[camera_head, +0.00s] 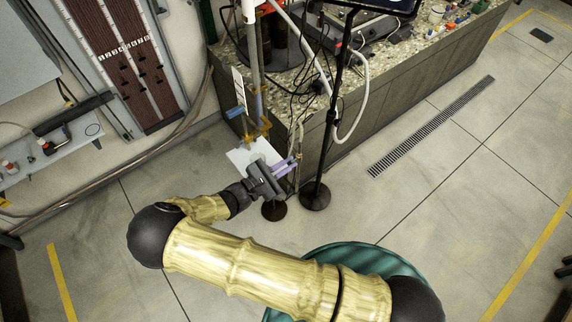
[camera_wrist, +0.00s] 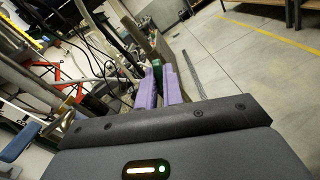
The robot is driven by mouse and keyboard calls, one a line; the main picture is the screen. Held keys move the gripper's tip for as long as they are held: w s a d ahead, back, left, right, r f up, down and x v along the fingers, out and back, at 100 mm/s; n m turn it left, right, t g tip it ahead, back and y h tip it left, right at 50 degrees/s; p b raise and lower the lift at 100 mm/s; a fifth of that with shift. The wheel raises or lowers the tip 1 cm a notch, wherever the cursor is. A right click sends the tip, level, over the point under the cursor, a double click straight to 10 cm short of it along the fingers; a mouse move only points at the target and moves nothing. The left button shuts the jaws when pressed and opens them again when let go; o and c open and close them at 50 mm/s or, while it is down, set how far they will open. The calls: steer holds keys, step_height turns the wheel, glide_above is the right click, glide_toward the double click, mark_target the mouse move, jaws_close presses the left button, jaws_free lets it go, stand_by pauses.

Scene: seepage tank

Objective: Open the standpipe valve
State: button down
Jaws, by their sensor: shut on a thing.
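The standpipe (camera_head: 252,50) appears to be the upright grey pipe beside the bench, with brass-coloured fittings (camera_head: 258,131) low on it. A blue lever (camera_head: 235,112) sticks out to its left; a blue piece (camera_wrist: 18,142) also shows at the left of the wrist view. My gripper (camera_head: 291,162) is low in front of the bench corner, to the right of and below the fittings. Its purple fingers (camera_wrist: 158,86) are closed on a narrow greyish upright piece (camera_wrist: 157,70). I cannot tell whether this piece belongs to the valve. The fingers hide part of it.
The stone-topped bench (camera_head: 390,75) carries instruments and small bottles. A black stand (camera_head: 331,130) with a round base and a white hose (camera_head: 361,100) are close right of my gripper. A white sheet (camera_head: 240,157) is behind it.

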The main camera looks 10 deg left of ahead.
steer(key=n, duration=0.5)
steer(key=shift+n, duration=0.4)
stand_by(1.4)
steer(key=c, duration=1.5)
jaws_free()
steer(key=shift+c, duration=0.2)
